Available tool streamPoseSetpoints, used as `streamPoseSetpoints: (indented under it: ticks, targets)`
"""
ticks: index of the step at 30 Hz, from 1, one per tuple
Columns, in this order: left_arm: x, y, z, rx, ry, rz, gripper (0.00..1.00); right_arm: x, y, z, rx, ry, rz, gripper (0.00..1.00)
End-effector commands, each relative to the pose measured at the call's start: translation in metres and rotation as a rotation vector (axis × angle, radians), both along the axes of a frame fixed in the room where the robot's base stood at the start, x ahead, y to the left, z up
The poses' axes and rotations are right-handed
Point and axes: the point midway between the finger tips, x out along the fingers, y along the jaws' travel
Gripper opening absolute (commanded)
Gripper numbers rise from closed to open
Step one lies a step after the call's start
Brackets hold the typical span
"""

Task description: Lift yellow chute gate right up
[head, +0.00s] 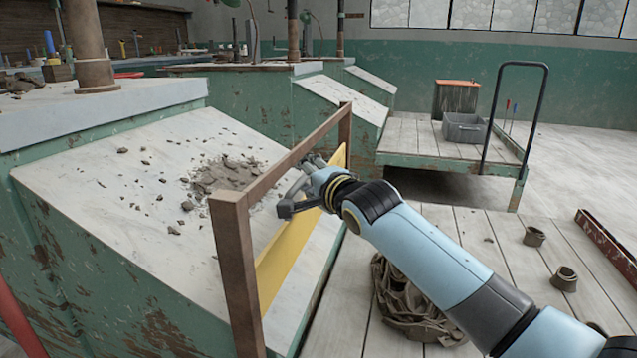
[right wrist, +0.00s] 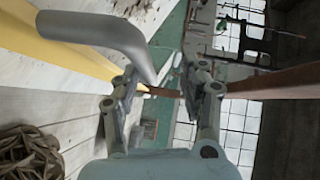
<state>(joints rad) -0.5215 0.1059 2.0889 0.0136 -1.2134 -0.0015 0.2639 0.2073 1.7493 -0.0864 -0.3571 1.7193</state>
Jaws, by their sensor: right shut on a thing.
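The yellow chute gate (head: 285,262) is a flat panel in a brown frame (head: 238,262) at the lower end of a white sloping chute (head: 110,195). In the right wrist view the gate (right wrist: 60,45) runs along the upper left. My right gripper (head: 306,188) is at the gate, below the frame's top bar, shut on the grey gate handle (right wrist: 95,30). The handle bends in toward the fingers (right wrist: 163,95). Grey clay trimmings (head: 228,175) lie on the chute behind the gate. The gate's lower edge is not clear. My left gripper is not in view.
A crumpled brown sack (head: 408,305) lies on the plank platform below the chute. Two small clay pots (head: 564,279) stand to the right, near a brown rail (head: 606,240). A cart (head: 425,140) with a grey bin (head: 464,128) stands behind my right arm.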

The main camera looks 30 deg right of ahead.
Motion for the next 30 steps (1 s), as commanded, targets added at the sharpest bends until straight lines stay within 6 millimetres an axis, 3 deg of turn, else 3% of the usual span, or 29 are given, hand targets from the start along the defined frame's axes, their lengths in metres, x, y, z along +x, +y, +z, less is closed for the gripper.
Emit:
streamPoseSetpoints:
  ticks: [6,13,18,30]
  targets:
    - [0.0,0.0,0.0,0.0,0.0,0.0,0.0,-0.05,0.004,0.008,-0.001,-0.002,0.002,0.38]
    - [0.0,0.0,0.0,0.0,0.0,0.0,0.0,-0.09,0.006,0.012,-0.001,0.0,0.001,0.38]
    - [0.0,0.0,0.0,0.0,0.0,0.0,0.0,-0.1,0.006,0.013,0.0,0.001,0.0,0.38]
    - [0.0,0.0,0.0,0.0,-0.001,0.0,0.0,-0.101,0.006,0.013,0.001,0.001,0.0,0.38]
